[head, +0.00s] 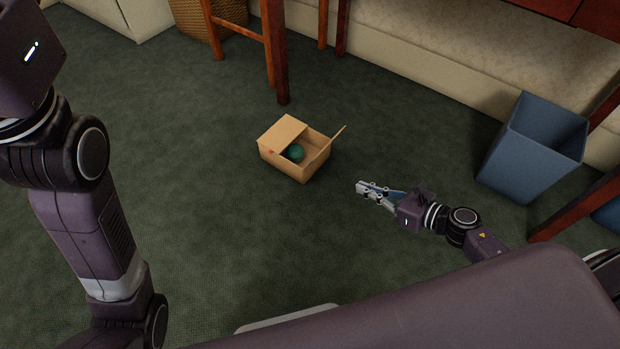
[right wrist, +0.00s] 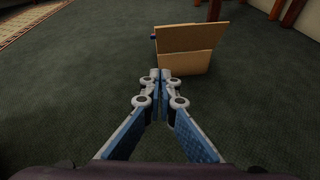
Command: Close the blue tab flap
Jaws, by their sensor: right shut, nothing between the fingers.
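A small open cardboard box (head: 288,166) sits on the green carpet, with a dark green ball (head: 295,153) inside. One flap (head: 285,132) lies over the box's left part. The flap on the right (head: 338,133) stands up and leans outward; it also shows upright in the right wrist view (right wrist: 205,38). A small dark blue bit (right wrist: 153,37), perhaps the tab, shows at that flap's left edge. My right gripper (head: 360,187) is shut and empty, to the right of the box and apart from it. Its fingertips (right wrist: 160,75) point toward the box side. My left gripper is out of view.
A blue bin (head: 530,150) stands at the right by a wooden leg. A wooden chair leg (head: 275,60) stands behind the box, and a wicker basket (head: 205,20) is at the back. The carpet around the box is clear.

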